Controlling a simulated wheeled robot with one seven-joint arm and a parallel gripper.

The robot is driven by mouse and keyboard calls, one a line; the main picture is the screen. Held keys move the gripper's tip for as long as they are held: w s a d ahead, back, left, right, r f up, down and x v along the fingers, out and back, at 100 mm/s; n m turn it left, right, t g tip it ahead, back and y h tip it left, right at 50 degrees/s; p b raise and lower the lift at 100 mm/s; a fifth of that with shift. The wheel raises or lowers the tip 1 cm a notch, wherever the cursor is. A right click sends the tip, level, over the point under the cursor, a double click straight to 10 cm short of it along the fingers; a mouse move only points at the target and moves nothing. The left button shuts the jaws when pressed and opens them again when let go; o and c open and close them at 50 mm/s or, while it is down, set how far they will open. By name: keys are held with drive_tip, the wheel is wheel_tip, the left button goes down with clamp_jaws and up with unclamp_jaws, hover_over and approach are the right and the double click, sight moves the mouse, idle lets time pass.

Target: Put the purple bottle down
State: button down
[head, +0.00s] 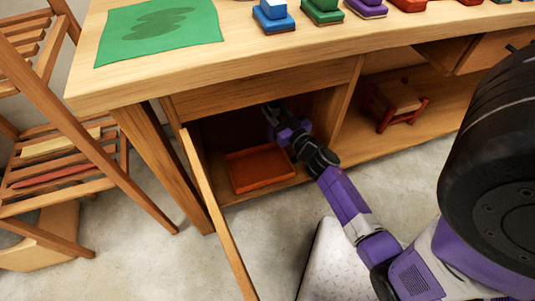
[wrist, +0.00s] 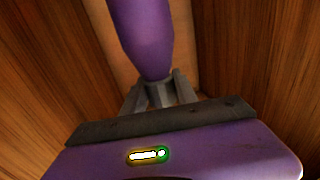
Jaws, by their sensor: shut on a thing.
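The purple bottle (wrist: 145,40) fills the top middle of the wrist view, its narrow end towards me and its far end cut off by the frame. My gripper (wrist: 160,96) is shut on its grey narrow end. In the head view my gripper (head: 271,116) is inside the left compartment of the wooden bench, above and behind an orange tray (head: 262,172). I cannot make out the bottle there; the dark compartment and my own purple wrist hide it. Whether the bottle touches any surface cannot be told.
The compartment's door (head: 215,210) hangs open on the left. Wooden walls are close on both sides in the wrist view. A small red-legged stool (head: 397,100) stands in the right compartment. A green mat (head: 185,30) and several coloured blocks lie on the bench top (head: 235,55).

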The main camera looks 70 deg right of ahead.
wheel_tip(320, 180, down, 19)
drive_tip(key=b, duration=1.2)
drive_tip(key=shift+r, duration=0.2)
drive_tip(key=shift+f, duration=0.2)
drive_tip(key=c, duration=1)
unclamp_jaws()
drive_tip(key=shift+o, duration=0.2)
